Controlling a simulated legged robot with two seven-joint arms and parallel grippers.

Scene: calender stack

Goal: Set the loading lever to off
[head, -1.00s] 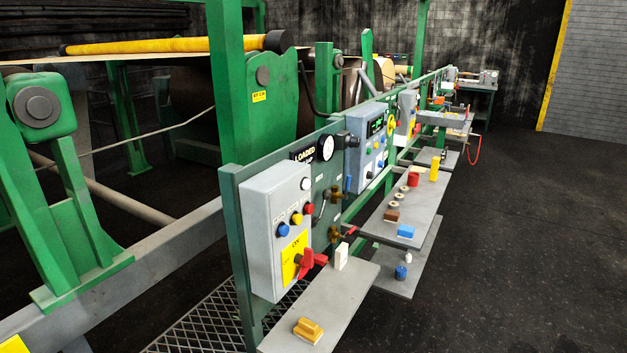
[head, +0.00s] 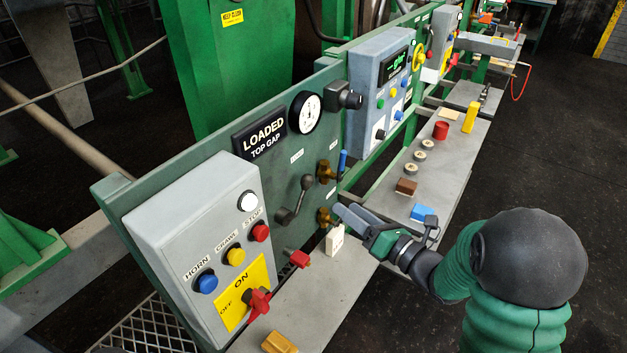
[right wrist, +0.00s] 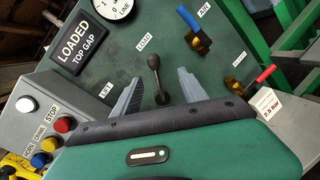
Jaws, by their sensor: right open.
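The loading lever (head: 295,200) is a black lever with a round knob on the green panel, below the "LOADED TOP GAP" sign (head: 262,137). Its knob points up and a little right from its pivot in the head view. In the right wrist view the lever (right wrist: 157,78) stands between the fingers of my right gripper (right wrist: 158,90), with "LOAD" printed near its knob. My right gripper (head: 347,215) is open and appears apart from the lever, to its right in the head view. I cannot read an off mark. My left gripper is not in view.
A brass valve with a blue handle (head: 343,160) sits right of the lever; a red-handled one (right wrist: 265,74) shows lower. A white tag block (head: 335,239) is near my gripper. The grey control box (head: 190,240) with red switch stands left. Shelves hold small parts.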

